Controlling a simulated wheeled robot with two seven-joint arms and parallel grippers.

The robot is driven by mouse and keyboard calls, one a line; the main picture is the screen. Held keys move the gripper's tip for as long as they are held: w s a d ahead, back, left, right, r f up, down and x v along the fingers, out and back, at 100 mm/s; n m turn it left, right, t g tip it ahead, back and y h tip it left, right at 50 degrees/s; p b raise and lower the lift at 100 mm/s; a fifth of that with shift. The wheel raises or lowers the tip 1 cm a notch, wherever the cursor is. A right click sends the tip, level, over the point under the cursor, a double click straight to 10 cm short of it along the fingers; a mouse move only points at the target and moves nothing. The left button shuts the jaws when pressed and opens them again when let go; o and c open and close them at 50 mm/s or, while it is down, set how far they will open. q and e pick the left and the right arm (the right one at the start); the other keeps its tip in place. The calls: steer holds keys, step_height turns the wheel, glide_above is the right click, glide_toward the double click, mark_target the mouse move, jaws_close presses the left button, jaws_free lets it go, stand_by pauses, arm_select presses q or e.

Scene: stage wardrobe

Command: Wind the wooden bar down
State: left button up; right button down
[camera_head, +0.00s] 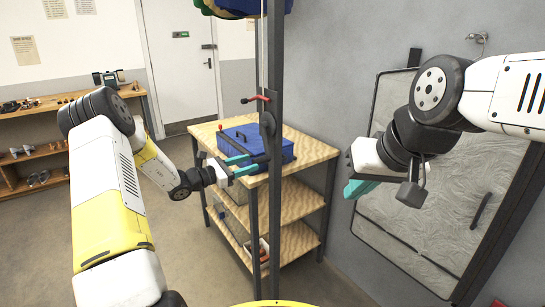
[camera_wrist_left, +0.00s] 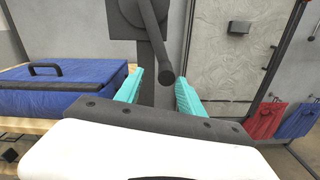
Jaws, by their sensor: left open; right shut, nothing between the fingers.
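A dark winch (camera_head: 267,124) with a red lever (camera_head: 256,99) is mounted on the upright dark post (camera_head: 275,60). In the left wrist view the crank handle (camera_wrist_left: 165,70), a dark rod, points toward the camera. My left gripper (camera_head: 240,164) is open in front of the post. Its teal fingers show either side of the rod's end in the left wrist view (camera_wrist_left: 160,95); I cannot tell if they touch it. My right gripper (camera_head: 360,188) is shut and empty, by the wall panel, away from the winch. I cannot make out the wooden bar; coloured cloth (camera_head: 235,8) hangs at the top edge.
A wooden shelf table (camera_head: 312,147) with a blue case (camera_head: 275,143) stands just behind the post. A textured panel (camera_head: 440,200) is on the right wall. Red (camera_wrist_left: 266,118) and blue bags (camera_wrist_left: 300,121) hang at right in the left wrist view. Floor at left is open.

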mark_target(266, 157)
arm_select(q)
steer(key=x, duration=0.8)
steer(key=shift+w+d, duration=0.1)
